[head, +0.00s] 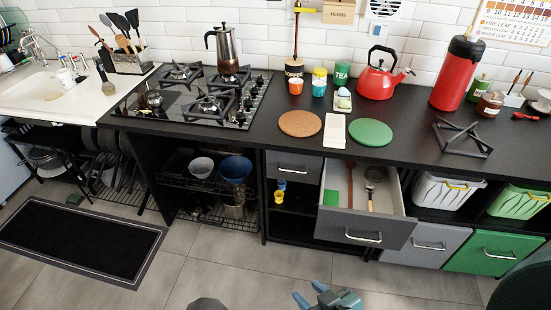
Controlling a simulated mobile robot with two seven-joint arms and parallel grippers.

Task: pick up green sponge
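A small bright green block (330,198), which looks like the green sponge, lies in the left part of the pulled-out drawer (378,225). Another small, darker green item (74,199) lies on the floor by the black mat; it is too small to identify. My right gripper (309,293) is at the bottom middle edge, in front of and below the drawer. Its blue-grey fingers are apart with nothing between them, clear of the green block. My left gripper is not in view.
Utensils with wooden handles (370,195) lie in the drawer right of the green block. The black counter (250,145) above holds round boards, a red kettle (379,78) and the gas hob (205,92). The grey floor (225,265) before the cabinets is clear.

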